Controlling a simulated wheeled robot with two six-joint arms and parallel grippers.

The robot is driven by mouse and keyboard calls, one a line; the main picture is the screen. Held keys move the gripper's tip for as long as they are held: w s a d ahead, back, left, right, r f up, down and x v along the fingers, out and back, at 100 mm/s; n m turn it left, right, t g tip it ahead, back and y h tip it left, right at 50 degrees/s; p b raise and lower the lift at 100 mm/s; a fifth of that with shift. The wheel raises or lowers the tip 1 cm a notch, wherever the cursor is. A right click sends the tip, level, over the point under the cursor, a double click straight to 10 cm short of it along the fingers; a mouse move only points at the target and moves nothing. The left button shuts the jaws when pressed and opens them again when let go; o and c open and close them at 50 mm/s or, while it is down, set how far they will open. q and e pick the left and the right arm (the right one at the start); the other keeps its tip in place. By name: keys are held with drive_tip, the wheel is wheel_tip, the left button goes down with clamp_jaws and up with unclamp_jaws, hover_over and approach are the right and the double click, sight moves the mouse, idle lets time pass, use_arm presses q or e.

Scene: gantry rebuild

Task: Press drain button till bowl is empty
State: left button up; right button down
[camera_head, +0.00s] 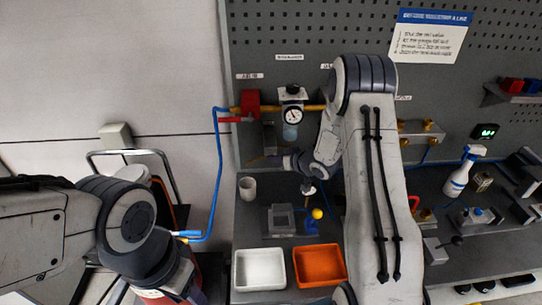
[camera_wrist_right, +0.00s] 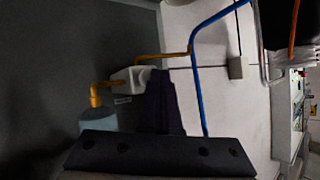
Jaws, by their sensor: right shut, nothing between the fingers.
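The filter-regulator (camera_head: 292,95) with a round gauge is on the grey panel. Its bluish bowl (camera_head: 290,132) hangs below the gauge, and whether it holds liquid is too small to tell. In the right wrist view the grey-blue bowl (camera_wrist_right: 98,120) is left of the fingers. The drain button cannot be made out. My right gripper (camera_head: 257,161) points left, a little below the bowl, and is shut and empty. Its dark fingers (camera_wrist_right: 160,100) also show in the wrist view. Whether they touch anything is unclear. My left gripper (camera_head: 188,291) is at the bottom edge, partly cut off.
A red valve block (camera_head: 251,103) and yellow pipe are left of the regulator, with a blue hose (camera_head: 217,170) running down. On the bench stand a grey cup (camera_head: 248,188), a white tray (camera_head: 260,270), an orange tray (camera_head: 319,266) and a spray bottle (camera_head: 461,172).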

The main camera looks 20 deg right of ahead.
drive_tip(key=shift+w, duration=0.15)
idle(0.4)
drive_tip(key=shift+s+a, duration=0.2)
drive_tip(key=shift+s, duration=0.65)
drive_tip(key=shift+s, duration=0.1)
drive_tip(key=s, duration=0.2)
drive_tip(key=s+a+b, duration=0.1)
drive_tip(key=s, duration=0.1)
drive_tip(key=shift+s+a, duration=0.2)
drive_tip(key=shift+s, duration=0.1)
